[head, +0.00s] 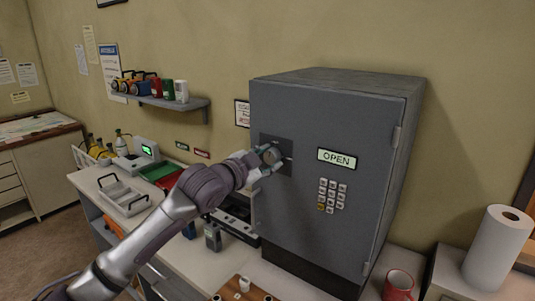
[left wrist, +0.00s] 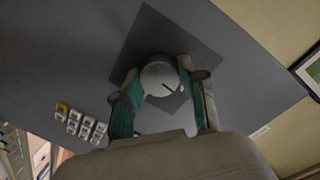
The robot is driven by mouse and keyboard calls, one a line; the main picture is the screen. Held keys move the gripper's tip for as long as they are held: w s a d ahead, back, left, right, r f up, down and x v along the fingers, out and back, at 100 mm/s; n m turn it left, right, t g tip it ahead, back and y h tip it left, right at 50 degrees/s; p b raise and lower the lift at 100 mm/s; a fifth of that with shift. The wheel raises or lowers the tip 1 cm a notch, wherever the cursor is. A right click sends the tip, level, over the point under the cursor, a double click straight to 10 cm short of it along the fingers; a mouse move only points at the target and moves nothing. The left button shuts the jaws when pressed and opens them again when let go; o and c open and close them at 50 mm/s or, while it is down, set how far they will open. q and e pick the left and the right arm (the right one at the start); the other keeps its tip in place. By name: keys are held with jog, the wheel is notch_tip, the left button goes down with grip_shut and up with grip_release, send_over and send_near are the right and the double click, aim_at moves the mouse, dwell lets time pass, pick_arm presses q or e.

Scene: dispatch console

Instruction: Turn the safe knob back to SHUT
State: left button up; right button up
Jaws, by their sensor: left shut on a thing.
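The grey safe (head: 325,170) stands on the counter with its door closed flat. Its display (head: 337,158) reads OPEN. The round grey knob (head: 271,156) sits on a dark square plate (head: 284,143) on the left of the door. My left gripper (head: 268,160) is shut on the knob. In the left wrist view the knob (left wrist: 161,76) sits between the green-padded fingers (left wrist: 157,88), and a dark line marks its face. My right gripper is in neither view.
A keypad (head: 332,196) is below the display. A red mug (head: 398,285) and a paper towel roll (head: 497,247) stand to the right. A grey tray (head: 123,196) and other items crowd the counter at left. A wall shelf (head: 165,101) holds several objects.

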pick_arm(q)
jog(key=shift+n, duration=0.6)
jog(key=shift+p, duration=0.3)
jog(key=o, duration=1.1)
jog(key=shift+o, duration=0.2)
jog(key=v, duration=1.2)
jog(key=shift+w+a, duration=0.1)
jog(key=shift+a, duration=0.05)
